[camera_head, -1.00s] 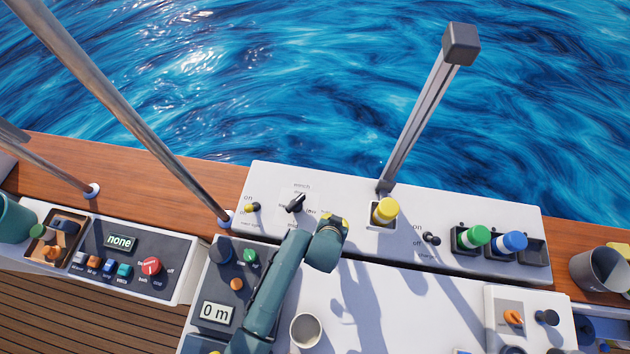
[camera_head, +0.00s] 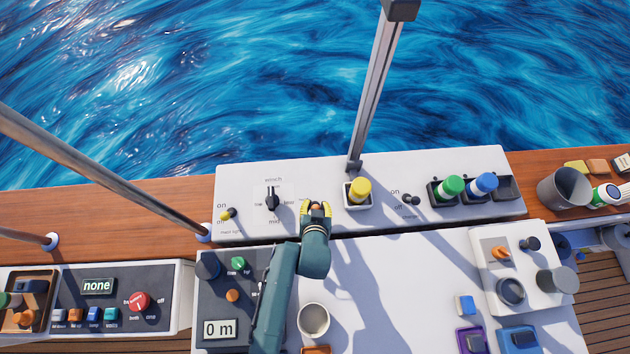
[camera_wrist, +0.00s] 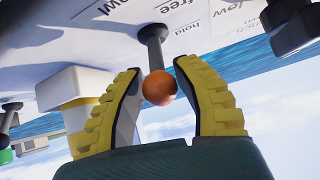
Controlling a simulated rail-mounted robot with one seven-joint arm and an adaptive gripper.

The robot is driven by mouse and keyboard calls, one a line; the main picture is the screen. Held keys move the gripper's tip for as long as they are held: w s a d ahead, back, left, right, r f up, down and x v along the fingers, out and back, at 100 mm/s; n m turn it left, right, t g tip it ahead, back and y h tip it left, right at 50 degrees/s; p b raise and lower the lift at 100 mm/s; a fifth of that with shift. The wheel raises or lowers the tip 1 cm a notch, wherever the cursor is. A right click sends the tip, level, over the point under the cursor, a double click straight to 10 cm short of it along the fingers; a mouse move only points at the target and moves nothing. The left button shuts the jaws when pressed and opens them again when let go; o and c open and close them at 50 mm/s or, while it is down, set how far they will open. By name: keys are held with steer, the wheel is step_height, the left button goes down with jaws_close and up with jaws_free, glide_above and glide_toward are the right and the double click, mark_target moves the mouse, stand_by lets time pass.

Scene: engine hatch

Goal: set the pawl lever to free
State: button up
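The pawl lever (camera_wrist: 152,50) is a dark stem with an orange ball knob (camera_wrist: 159,88), seen close up in the wrist view. Its stem rises from the white panel beside printed words, among them "free" and "hold". Which word the lever points to I cannot tell. My gripper (camera_wrist: 165,105) has its yellow ribbed fingers apart, one on each side of the knob. The knob appears nearer the right finger; contact is unclear. In the head view my gripper (camera_head: 316,206) is at the panel's front edge, and it hides most of the lever.
Left of my gripper is the black winch selector (camera_head: 272,199). Right of it is a yellow-capped item (camera_head: 359,190) in a socket, near a tall grey post (camera_head: 375,95). A cup (camera_head: 313,320) stands on the white counter below my arm.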

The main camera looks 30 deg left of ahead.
steer(key=shift+o, duration=1.4)
steer(key=shift+s+f, duration=0.1)
steer(key=shift+f, duration=0.1)
steer(key=shift+o, duration=0.4)
steer(key=shift+d+f, duration=0.1)
steer(key=shift+s, duration=0.1)
steer(key=v, duration=1.2)
